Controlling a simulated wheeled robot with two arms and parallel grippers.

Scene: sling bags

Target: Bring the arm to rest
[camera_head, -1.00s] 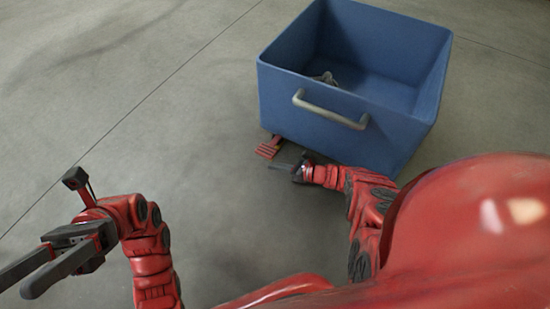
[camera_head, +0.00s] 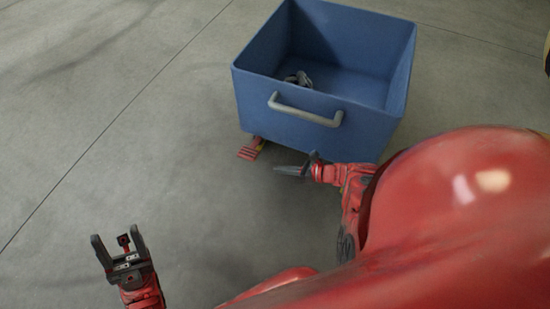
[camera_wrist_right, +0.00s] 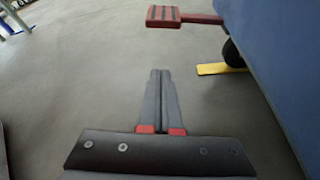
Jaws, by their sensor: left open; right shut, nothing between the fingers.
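My left gripper (camera_head: 116,236) is at the lower left of the head view, fingers spread and pointing up in the picture, with nothing between them. My right gripper (camera_head: 277,169) is shut and empty, low in front of the blue bin, its fingers pointing left. It also shows in the right wrist view (camera_wrist_right: 160,74), its two dark fingers side by side over bare floor. Both grippers are apart from the bin's handle.
A blue bin (camera_head: 270,118) with a grey handle (camera_head: 304,112) stands on the floor. A small grey and dark object (camera_head: 300,80) lies inside. A red pedal (camera_head: 250,150) sticks out below; it also shows in the wrist view (camera_wrist_right: 180,16), near a dark wheel (camera_wrist_right: 233,53). Floor at left is clear.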

